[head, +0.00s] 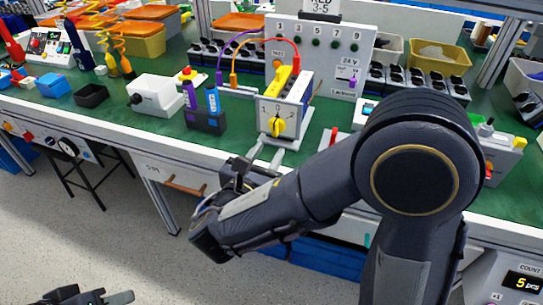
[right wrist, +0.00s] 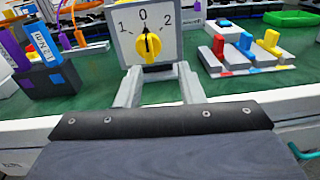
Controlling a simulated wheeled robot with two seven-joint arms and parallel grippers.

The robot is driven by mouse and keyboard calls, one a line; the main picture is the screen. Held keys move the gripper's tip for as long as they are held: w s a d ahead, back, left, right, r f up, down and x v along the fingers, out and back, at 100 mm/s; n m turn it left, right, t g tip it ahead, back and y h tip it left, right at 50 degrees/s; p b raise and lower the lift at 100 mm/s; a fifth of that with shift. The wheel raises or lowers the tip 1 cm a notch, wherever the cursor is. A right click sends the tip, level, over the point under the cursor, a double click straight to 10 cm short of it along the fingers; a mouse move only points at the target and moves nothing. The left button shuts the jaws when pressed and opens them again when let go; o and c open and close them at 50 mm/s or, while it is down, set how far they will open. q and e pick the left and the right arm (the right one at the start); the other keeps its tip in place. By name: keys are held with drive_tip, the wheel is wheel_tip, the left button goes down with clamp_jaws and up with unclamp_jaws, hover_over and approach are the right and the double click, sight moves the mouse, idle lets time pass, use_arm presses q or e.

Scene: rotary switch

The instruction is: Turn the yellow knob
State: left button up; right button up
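The yellow knob (head: 278,126) is on the front of a grey-white switch box (head: 266,107) on the green bench. In the right wrist view the knob (right wrist: 149,46) stands roughly upright under the 0 of a dial marked 1, 0, 2. My right gripper (head: 266,154) is open and empty, just in front of and below the knob. Its two fingers (right wrist: 159,84) are apart in the right wrist view and point at the box, not visibly touching the knob. My left gripper (head: 100,298) is partly cut off at the bottom left of the head view, away from the bench.
A dark holder (head: 205,120) with purple and blue screwdriver-like tools stands left of the box. A white box (head: 157,95) is farther left. Red, blue and yellow lever pieces (right wrist: 245,52) lie to the right. A panel with wires (head: 318,45) stands behind.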

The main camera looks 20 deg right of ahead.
sight(274, 129)
drive_tip(key=shift+n+t, duration=0.4)
drive_tip(key=shift+t, duration=0.2)
drive_tip(key=x, duration=0.4)
drive_tip(key=w+a+x, duration=0.1)
drive_tip(key=x, duration=0.2)
drive_tip(key=shift+f+b, duration=0.15)
drive_tip(key=shift+b, duration=0.25)
drive_tip(key=shift+c, duration=0.4)
clamp_jaws()
